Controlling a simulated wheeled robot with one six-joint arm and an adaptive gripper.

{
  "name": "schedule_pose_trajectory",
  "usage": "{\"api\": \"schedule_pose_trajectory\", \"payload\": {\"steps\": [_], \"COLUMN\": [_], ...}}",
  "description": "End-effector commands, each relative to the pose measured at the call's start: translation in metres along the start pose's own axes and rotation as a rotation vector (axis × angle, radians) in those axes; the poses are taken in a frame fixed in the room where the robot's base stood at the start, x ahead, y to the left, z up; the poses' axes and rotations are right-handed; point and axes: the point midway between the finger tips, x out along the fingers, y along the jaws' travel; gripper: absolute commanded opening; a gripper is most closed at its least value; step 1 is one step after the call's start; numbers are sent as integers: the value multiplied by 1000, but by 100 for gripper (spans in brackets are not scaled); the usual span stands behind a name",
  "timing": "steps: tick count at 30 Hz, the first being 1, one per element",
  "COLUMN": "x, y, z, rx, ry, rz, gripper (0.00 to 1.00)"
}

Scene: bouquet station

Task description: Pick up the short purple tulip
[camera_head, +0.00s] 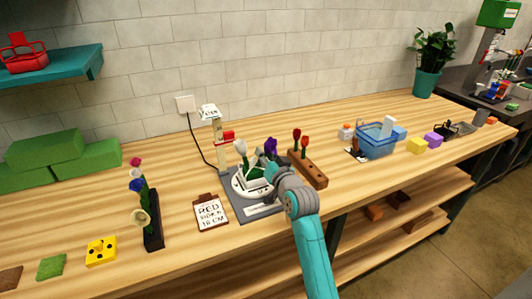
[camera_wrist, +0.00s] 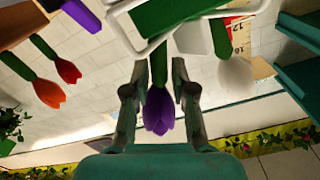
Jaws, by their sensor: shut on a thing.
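A purple tulip (camera_head: 270,146) stands above a white holder on a dark grey base (camera_head: 243,208), near the middle of the bench in the head view. In the wrist view the purple bloom (camera_wrist: 158,112) sits between the two fingers of my gripper (camera_wrist: 159,95), with its green stem (camera_wrist: 159,65) running up the picture. My gripper is shut on this tulip; the exact contact is hard to see. In the head view my wrist hides the fingertips and part of the holder. I cannot judge the stem's full length.
A white flower (camera_head: 240,147) stands just left. A lettered clipboard (camera_head: 210,212) and a black rack of flowers (camera_head: 152,226) lie left. A blue basket (camera_head: 377,142) stands farther right.

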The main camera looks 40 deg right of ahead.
Motion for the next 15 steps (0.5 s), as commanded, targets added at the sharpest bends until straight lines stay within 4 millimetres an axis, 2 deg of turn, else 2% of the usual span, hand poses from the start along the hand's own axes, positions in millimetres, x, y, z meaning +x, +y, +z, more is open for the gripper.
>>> {"api": "schedule_pose_trajectory", "payload": {"steps": [5,15], "x": [-1,-6], "y": [0,0], "z": [-13,-55], "rx": [0,0], "ry": [5,5], "rz": [0,-1], "gripper": [0,0]}}
